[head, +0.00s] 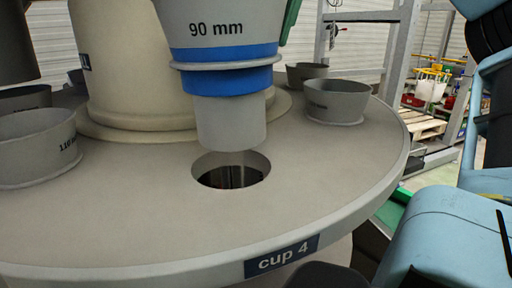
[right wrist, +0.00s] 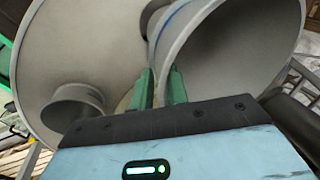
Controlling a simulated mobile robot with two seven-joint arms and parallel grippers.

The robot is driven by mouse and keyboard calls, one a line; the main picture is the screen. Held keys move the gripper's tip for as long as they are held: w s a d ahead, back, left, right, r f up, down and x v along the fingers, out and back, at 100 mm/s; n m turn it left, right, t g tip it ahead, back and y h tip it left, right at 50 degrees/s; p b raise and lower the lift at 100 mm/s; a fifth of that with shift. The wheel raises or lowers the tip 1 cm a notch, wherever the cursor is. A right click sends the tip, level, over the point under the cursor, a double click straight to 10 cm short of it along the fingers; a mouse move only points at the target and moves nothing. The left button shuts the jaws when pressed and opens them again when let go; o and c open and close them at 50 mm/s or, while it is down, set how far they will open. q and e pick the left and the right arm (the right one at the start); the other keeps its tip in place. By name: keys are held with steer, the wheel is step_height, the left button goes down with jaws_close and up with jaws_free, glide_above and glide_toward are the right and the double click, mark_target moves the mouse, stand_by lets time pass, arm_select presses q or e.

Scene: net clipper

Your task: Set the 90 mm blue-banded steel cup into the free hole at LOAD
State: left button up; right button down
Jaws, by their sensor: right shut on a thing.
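The 90 mm blue-banded steel cup (head: 230,85) hangs upright over the round turntable (head: 330,165). It also shows in the right wrist view (right wrist: 235,45). The free hole (head: 231,178) is open and dark, above a "cup 4" label on the rim. The cup's narrow lower end appears just above the hole and covers its far edge; the exact gap is hard to tell. My right gripper (right wrist: 160,88) is shut on the cup's wall with its green fingers. One green finger shows at the cup's right in the head view (head: 291,20). My left gripper is not seen.
A grey 110 mm cup (head: 35,150) sits in the turntable at left. Two more grey cups (head: 337,100) (head: 306,72) sit at right and behind. A thick cream column (head: 130,70) rises behind the held cup. The turntable's front surface is clear.

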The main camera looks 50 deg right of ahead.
step_height(320, 180, down, 15)
steer(key=shift+d+f+b, duration=0.1)
steer(key=shift+f+b, duration=0.05)
steer(key=shift+b, duration=0.4)
steer(key=c, duration=1.4)
jaws_free()
steer(key=shift+o, duration=0.2)
steer(key=p+v, duration=0.1)
steer(key=v, duration=1.1)
steer(key=shift+w, duration=0.1)
